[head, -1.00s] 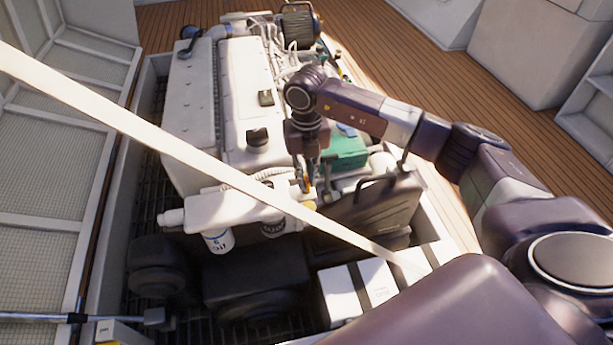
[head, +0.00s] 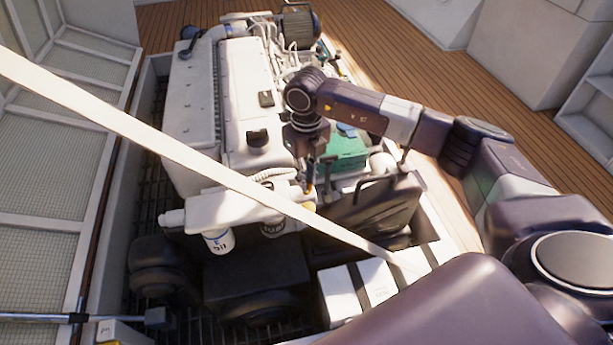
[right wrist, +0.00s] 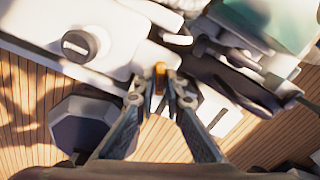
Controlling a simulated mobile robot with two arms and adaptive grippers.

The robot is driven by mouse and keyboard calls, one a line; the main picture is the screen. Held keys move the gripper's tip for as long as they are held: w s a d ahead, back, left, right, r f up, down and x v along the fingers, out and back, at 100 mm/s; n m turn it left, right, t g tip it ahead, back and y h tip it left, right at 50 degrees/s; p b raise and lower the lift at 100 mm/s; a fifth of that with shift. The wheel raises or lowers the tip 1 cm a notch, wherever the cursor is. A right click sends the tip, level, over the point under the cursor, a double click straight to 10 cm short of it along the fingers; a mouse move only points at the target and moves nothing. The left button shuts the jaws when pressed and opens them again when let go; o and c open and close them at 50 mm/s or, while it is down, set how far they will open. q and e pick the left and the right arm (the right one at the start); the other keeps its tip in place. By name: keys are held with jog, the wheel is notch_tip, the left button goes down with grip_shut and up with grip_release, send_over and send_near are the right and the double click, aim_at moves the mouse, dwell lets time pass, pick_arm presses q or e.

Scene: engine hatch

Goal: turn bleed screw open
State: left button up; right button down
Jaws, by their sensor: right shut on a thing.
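The bleed screw is a small brass-orange piece that shows between my right fingertips in the right wrist view (right wrist: 159,78). My right gripper (right wrist: 158,88) is shut on it, one finger on each side. In the head view the right gripper (head: 310,185) points down at the near end of the white engine (head: 230,90), and its fingertips are small and partly lost among the parts there. My left gripper is not in view.
A pale strap (head: 130,125) crosses the view diagonally in front of the engine. A dark case (head: 370,210) and a green box (head: 343,152) stand close to the gripper. White boxes (head: 368,284) lie nearer. The wooden deck (head: 430,60) at the right is clear.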

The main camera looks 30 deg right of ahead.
jog(key=n, duration=0.4)
jog(key=shift+n, duration=0.3)
jog(key=n, duration=0.4)
jog(key=shift+n, duration=0.3)
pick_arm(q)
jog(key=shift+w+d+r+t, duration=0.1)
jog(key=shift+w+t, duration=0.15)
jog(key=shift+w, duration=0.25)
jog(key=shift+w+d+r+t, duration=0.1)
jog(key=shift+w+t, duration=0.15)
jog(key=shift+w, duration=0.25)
pick_arm(e)
jog(key=shift+s+n, duration=0.1)
jog(key=shift+n, duration=1.9)
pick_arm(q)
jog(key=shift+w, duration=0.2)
pick_arm(e)
jog(key=shift+n, duration=0.3)
jog(key=c, duration=2)
grip_release()
jog(key=shift+f, duration=0.1)
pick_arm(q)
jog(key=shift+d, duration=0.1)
pick_arm(e)
jog(key=shift+o, duration=0.2)
